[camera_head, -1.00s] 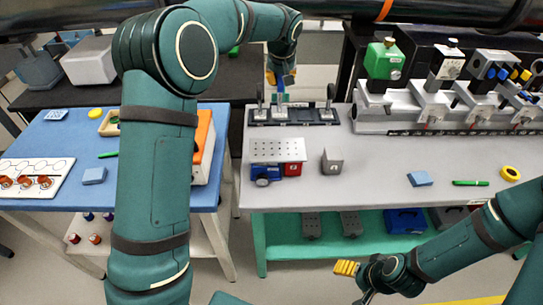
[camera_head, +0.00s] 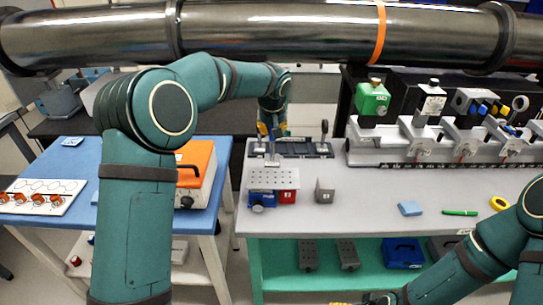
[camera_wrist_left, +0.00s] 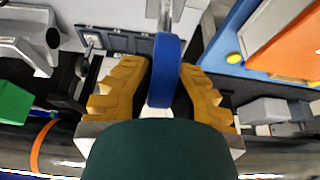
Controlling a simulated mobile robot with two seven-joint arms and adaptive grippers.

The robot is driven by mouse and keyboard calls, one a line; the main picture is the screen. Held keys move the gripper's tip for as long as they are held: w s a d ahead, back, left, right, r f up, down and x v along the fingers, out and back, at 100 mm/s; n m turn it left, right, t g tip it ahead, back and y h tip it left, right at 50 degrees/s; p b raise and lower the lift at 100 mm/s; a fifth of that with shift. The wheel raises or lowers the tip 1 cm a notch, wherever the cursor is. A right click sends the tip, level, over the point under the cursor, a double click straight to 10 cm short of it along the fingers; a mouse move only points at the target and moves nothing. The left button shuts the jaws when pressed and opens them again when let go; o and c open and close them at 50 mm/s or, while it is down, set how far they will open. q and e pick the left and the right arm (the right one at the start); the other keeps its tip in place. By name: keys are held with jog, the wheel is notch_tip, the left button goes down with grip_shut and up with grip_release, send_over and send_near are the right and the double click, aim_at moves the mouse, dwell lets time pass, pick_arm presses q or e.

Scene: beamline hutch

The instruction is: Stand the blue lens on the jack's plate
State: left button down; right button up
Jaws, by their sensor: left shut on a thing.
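My left gripper (camera_head: 272,132) is shut on the blue lens, whose blue ring (camera_wrist_left: 165,70) stands edge-on between the yellow fingers in the left wrist view. In the head view the lens's thin post (camera_head: 272,150) points down, with its foot close to the back edge of the jack's plate (camera_head: 285,179). I cannot tell whether it touches. The jack's perforated plate sits on blue and red parts on the grey bench. My right gripper (camera_head: 342,303) shows only as a yellow sliver at the bottom edge; its opening is hidden.
Behind the jack lies a dark rack (camera_head: 308,149) with a standing post (camera_head: 323,134). A grey block (camera_head: 325,191) stands right of the jack. An orange-topped box (camera_head: 196,170) is on the blue table at left. A large pipe (camera_head: 270,30) crosses above.

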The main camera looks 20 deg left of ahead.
aim_at(272, 147)
pick_arm(q)
notch_tip(272, 147, down, 7)
jog(key=shift+r+b, duration=0.2)
jog(key=shift+b, duration=0.15)
jog(key=shift+f, duration=0.2)
jog(key=c, duration=1.1)
grip_release()
jog(key=shift+c, duration=0.2)
jog(key=shift+r, duration=0.15)
